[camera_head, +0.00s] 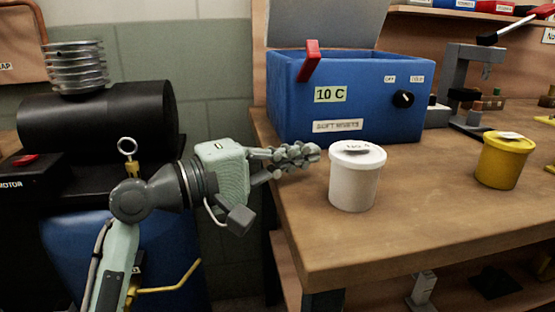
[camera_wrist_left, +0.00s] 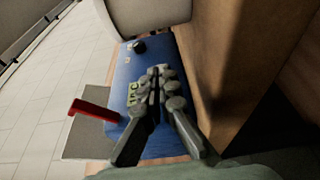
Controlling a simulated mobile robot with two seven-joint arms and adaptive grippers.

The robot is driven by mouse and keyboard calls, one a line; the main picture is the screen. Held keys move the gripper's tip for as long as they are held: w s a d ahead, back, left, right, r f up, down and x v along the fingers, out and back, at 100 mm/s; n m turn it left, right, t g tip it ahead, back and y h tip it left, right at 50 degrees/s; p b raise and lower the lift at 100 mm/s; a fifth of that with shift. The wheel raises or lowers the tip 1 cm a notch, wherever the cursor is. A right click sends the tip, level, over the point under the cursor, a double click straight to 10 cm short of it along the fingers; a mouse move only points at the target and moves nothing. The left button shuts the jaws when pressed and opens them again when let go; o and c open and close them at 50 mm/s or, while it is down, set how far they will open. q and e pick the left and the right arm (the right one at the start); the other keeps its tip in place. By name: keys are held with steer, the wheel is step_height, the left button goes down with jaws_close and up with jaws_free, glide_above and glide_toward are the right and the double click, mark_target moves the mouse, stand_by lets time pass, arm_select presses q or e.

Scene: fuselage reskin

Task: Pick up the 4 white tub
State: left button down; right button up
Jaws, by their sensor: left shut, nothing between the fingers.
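The white tub (camera_head: 354,182) stands upright on the wooden bench near its left end, with a small label on its lid that I cannot read clearly. My left gripper (camera_head: 314,152) is shut and empty, its fingertips just left of the tub's upper side and apart from it. In the left wrist view the shut fingers (camera_wrist_left: 162,82) point toward a large pale shape, the white tub (camera_wrist_left: 150,14), cut off by the top edge. My right gripper is not in view.
A blue box (camera_head: 375,122) marked "10 C" stands behind the tub, with a red handle (camera_head: 310,62). A yellow tub (camera_head: 503,162) stands to the right on the bench (camera_head: 420,225). A black machine (camera_head: 100,125) is left of the bench. Bench room in front is clear.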

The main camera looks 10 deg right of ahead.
mark_target(354, 176)
arm_select(q)
steer(key=x, duration=0.3)
steer(key=shift+d, duration=0.25)
steer(key=s, duration=0.2)
steer(key=shift+s+a, duration=0.15)
steer(key=shift+s, duration=0.75)
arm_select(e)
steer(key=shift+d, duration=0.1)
